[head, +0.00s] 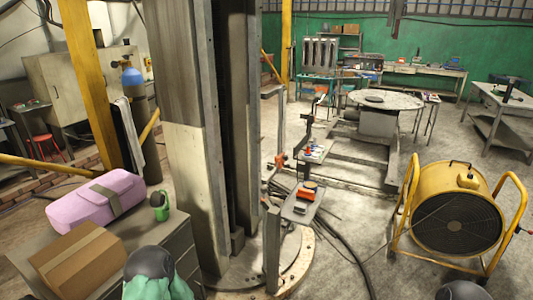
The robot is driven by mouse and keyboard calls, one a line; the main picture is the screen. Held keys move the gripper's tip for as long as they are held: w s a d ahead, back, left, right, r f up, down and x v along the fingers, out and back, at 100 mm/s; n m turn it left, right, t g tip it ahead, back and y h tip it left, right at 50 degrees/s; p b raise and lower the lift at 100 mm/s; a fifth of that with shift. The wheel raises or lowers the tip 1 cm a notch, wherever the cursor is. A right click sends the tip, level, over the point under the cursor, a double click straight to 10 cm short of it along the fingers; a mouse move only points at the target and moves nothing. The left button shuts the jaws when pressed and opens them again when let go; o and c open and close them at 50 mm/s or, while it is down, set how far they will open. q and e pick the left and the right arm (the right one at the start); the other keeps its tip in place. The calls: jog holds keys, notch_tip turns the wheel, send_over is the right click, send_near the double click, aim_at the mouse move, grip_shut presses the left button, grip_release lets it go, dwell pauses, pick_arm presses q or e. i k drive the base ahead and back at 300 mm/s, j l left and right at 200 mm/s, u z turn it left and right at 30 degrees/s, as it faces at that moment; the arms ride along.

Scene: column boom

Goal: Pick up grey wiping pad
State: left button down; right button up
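I cannot make out a grey wiping pad with certainty in the head view. The cabinet top (128,232) at the lower left holds a pink-purple case with a grey strap (97,200), a brown cardboard box (80,262) and a small green object (160,205). A dark rounded shape with green below it covers the front of the cabinet top and may hide things there. Neither of my grippers shows, so their hold cannot be seen.
A grey column stands right of the cabinet. A small grey shelf (301,208) with orange and red items is beyond it. A yellow drum fan (458,212) stands at right. Dark cables cross the floor. A round table (386,101) is farther back.

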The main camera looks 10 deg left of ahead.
aim_at(299, 208)
jog(key=z, duration=0.65)
jog(key=i+z, duration=0.2)
jog(key=i, duration=1.1)
jog(key=i+u, duration=0.1)
jog(key=i, duration=1.2)
jog(key=l, duration=0.05)
